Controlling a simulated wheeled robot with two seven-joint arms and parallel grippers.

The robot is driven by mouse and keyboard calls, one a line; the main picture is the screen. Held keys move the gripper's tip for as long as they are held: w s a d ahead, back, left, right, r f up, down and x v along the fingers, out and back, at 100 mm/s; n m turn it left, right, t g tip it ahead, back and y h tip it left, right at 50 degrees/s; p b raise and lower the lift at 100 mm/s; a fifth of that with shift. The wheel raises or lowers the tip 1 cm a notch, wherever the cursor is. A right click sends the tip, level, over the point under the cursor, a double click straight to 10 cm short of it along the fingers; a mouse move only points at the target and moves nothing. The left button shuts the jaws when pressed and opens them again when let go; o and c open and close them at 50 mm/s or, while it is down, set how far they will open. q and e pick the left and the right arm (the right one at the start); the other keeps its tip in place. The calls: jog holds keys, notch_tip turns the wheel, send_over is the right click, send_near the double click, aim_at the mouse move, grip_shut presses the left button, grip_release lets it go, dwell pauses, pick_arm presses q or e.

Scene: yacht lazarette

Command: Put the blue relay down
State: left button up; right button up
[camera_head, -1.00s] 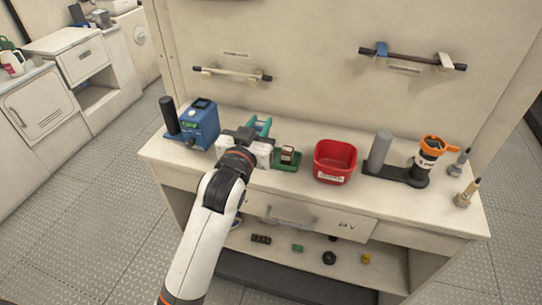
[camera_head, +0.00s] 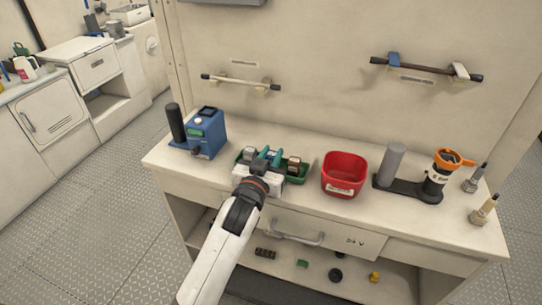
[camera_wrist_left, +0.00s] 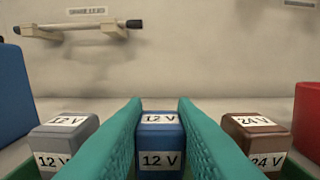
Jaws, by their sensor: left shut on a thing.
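The blue relay (camera_wrist_left: 161,143), labelled 12 V, is between the teal fingers of my left gripper (camera_wrist_left: 160,135), which is shut on it. In the head view my left gripper (camera_head: 266,158) is over the middle of a green tray (camera_head: 297,179) on the bench, and the blue relay is hard to make out there. A grey 12 V relay (camera_wrist_left: 64,140) is to the left of the blue one, and a brown 24 V relay (camera_wrist_left: 255,140) to the right. I cannot tell whether the blue relay touches the tray. My right gripper is not in view.
A blue device (camera_head: 204,134) stands left of the tray and a red bin (camera_head: 344,176) close to its right. A black stand (camera_head: 408,187) with a grey cylinder and an orange-topped cup is further right. Small parts lie on the shelf below.

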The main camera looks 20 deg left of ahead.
pick_arm(q)
jog(key=shift+f, duration=0.1)
jog(key=o, duration=1)
jog(key=shift+c, duration=0.2)
jog(key=shift+r, duration=0.25)
jog(key=s, duration=0.6)
jog(key=s+b, duration=0.1)
jog(key=s, duration=0.5)
jog(key=shift+a+f, duration=0.1)
jog(key=shift+a, duration=0.1)
